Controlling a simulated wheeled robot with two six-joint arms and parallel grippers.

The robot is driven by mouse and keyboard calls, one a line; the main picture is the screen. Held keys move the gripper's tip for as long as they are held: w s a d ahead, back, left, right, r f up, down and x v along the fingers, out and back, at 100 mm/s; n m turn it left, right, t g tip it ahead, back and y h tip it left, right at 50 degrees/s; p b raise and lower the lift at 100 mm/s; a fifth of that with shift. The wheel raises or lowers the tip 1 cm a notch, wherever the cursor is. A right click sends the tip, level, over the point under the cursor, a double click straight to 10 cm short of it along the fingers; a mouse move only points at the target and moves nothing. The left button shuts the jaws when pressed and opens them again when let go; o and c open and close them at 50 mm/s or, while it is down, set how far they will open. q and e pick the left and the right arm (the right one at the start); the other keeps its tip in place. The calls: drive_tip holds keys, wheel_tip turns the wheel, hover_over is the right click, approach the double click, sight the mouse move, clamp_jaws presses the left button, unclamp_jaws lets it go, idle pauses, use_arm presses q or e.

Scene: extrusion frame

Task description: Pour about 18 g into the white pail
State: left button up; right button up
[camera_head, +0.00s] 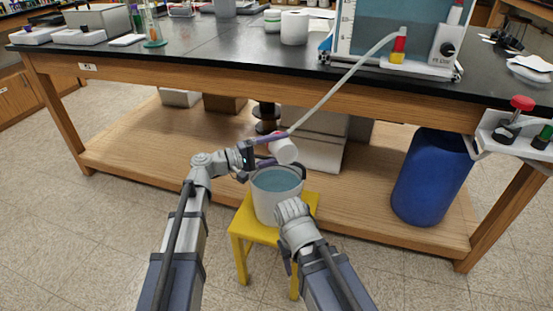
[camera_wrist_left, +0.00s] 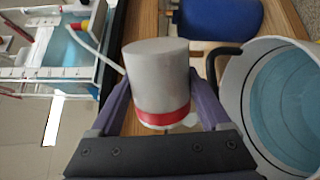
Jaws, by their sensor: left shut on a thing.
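A white cup (camera_head: 285,151) with a red band is held between the purple fingers of my left gripper (camera_head: 279,149). The cup looks tilted, above the back rim of the white pail (camera_head: 265,205). In the left wrist view the cup (camera_wrist_left: 157,75) fills the space between the fingers, and the pail (camera_wrist_left: 233,90) is to its right, apart from it. Bluish water shows inside the pail. The cup's inside is hidden, and no stream is visible. My right gripper (camera_head: 287,258) is low, near the pail's front right; its fingers are mostly hidden by its own wrist.
The pail stands on a yellow stool (camera_head: 243,229). A pale hose (camera_head: 345,82) runs down from the tank (camera_head: 375,28) on the black bench (camera_head: 200,45) to near the cup. A blue bin (camera_head: 432,178) is at the right. Open floor lies in front.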

use_arm(q)
drive_tip(key=shift+w+r+n, duration=0.2)
drive_tip(key=shift+n, duration=0.4)
idle(1.6)
drive_tip(key=f+m, duration=0.1)
drive_tip(key=s+m+b, duration=0.1)
drive_tip(key=m, duration=0.1)
drive_tip(key=shift+s+d+f+m, duration=0.1)
drive_tip(key=shift+d+f+m, duration=0.05)
drive_tip(key=shift+f+m, duration=0.2)
drive_tip(key=shift+s+m+b, duration=0.1)
drive_tip(key=shift+m+b, duration=0.2)
drive_tip(key=shift+m, duration=0.15)
drive_tip(key=shift+r, duration=0.15)
